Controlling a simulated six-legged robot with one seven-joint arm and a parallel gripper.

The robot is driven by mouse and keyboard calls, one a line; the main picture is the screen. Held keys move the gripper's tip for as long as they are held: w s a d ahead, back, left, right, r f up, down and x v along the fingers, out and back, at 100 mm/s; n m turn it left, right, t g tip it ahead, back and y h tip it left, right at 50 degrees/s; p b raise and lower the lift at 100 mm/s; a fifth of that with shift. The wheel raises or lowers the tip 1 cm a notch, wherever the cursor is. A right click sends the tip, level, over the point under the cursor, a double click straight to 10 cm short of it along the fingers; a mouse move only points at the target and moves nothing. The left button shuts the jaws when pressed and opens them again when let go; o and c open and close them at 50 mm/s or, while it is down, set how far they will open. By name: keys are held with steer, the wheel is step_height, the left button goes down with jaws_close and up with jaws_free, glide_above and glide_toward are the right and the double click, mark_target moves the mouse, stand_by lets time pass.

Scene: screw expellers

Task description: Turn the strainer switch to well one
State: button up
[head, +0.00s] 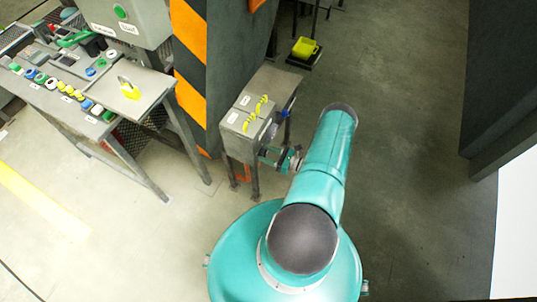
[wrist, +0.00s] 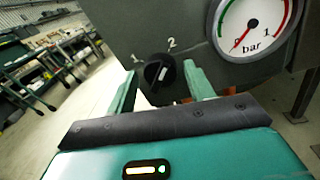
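The strainer switch (wrist: 157,75) is a round black knob with a white mark on a dark grey panel in the wrist view. A "1" stands at its upper left and a "2" above it. The white mark is small, and I cannot tell exactly which number it points to. My gripper (wrist: 160,70) is open, with one teal finger on each side of the knob in the picture. Gaps show between the knob and the fingers; the depth is unclear. In the head view my gripper (head: 290,160) is beside the grey box (head: 240,135), and the knob is hidden.
A pressure gauge (wrist: 252,25) marked "bar" is right of the knob. In the head view a striped orange and black column (head: 192,75) stands behind the box. A control desk (head: 75,80) with coloured buttons is at the left. The floor at right is clear.

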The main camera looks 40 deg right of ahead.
steer(key=c, duration=0.7)
steer(key=shift+c, duration=0.2)
steer(key=shift+n, duration=0.3)
steer(key=shift+s+a+n+h, duration=0.1)
steer(key=shift+n+h, duration=0.3)
steer(key=shift+n, duration=3.7)
steer(key=shift+s+a+n+h, duration=0.1)
steer(key=shift+n+h, duration=0.3)
steer(key=shift+n, duration=3.7)
steer(key=o, duration=1)
steer(key=shift+w, duration=0.1)
